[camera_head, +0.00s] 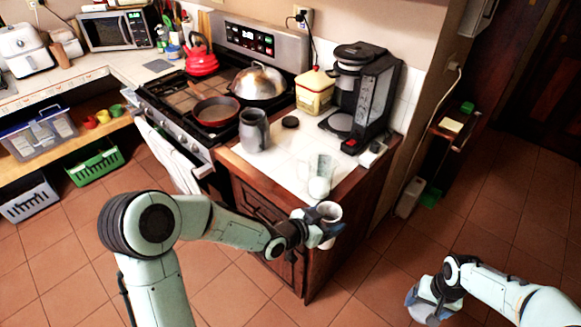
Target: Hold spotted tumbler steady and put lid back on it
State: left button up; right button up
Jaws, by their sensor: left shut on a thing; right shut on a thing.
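A pale cup-shaped tumbler (328,211) is upright in my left gripper (322,228), in front of the counter's front edge. Its spots are too small to make out. My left gripper is shut on it and hides part of its side. My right gripper (428,299), low at the lower right over the floor, is shut on a pale, rounded thing (421,313). This may be the lid, but the gripper partly covers it and its shape is unclear. The two grippers are well apart.
On the white counter (272,171) stand a clear glass (321,169) with a pale round thing at its foot, a grey mug (254,130), a small black disc (290,122) and a black coffee maker (361,94). The stove is left. Floor between the grippers is clear.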

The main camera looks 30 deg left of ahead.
pick_arm(q)
jog(key=shift+s+a+r+n+t+y, duration=0.2)
jog(key=shift+a+r+n+y, duration=0.3)
jog(key=shift+a, duration=0.35)
jog(key=shift+s+a+r+n+t+y, duration=0.2)
jog(key=shift+a+r+n+y, duration=0.3)
jog(key=shift+a, duration=0.3)
jog(key=shift+d+r, duration=0.1)
